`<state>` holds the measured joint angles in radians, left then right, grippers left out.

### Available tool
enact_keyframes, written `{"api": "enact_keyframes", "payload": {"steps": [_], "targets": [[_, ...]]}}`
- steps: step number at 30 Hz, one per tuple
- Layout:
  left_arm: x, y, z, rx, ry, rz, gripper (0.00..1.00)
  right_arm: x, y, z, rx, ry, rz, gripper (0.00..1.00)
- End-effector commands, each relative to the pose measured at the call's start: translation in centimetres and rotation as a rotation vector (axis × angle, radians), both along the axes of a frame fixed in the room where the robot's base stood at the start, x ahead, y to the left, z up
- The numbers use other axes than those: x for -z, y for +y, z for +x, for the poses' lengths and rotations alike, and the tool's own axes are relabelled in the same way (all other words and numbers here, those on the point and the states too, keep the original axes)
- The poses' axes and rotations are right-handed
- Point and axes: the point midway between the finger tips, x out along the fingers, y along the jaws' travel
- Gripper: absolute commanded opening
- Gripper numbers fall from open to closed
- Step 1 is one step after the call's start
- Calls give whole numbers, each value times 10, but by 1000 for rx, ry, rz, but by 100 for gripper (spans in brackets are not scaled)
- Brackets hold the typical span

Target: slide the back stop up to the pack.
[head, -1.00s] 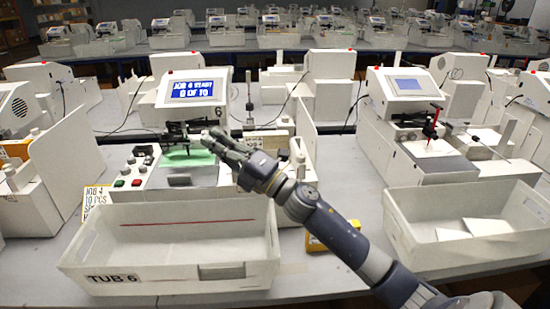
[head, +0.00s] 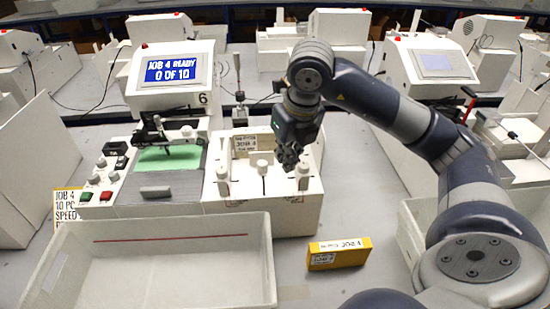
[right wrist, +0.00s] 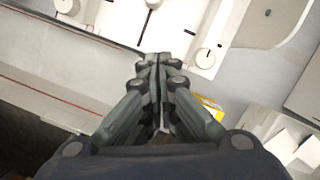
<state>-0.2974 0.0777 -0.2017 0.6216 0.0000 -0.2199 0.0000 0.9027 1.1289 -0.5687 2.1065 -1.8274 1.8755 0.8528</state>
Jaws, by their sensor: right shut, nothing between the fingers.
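My right gripper (head: 289,158) points down, shut and empty, over the right part of the white feeder bay (head: 275,205) beside the plotter. White round-topped knobs stand in the bay: a left one (head: 223,180), a middle one on a thin stem (head: 262,168) and a right one (head: 302,175). I cannot tell which belongs to the back stop. A labelled card (head: 258,144) stands at the bay's back; I cannot tell whether it is on the pack. In the right wrist view the closed fingertips (right wrist: 165,62) appear near one knob (right wrist: 205,58); contact is unclear. My left gripper is out of view.
The plotter screen (head: 168,69) reads JOB 4 READY, 0 OF 10. A green sheet (head: 168,158) lies under its pen. A white tub (head: 160,225) stands in front. A yellow box (head: 339,254) lies on the table to the right, with clear table around it.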

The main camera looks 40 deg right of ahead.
Motion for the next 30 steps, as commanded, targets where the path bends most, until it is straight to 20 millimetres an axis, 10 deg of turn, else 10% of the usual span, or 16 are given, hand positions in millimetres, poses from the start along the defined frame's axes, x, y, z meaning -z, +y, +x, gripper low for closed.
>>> {"api": "enact_keyframes", "payload": {"steps": [16, 30], "targets": [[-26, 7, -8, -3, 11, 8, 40, 95, -2, 21, 0, 9, 0, 0], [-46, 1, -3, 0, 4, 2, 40, 96, -6, 63, -2, 2, 0, 0]]}}
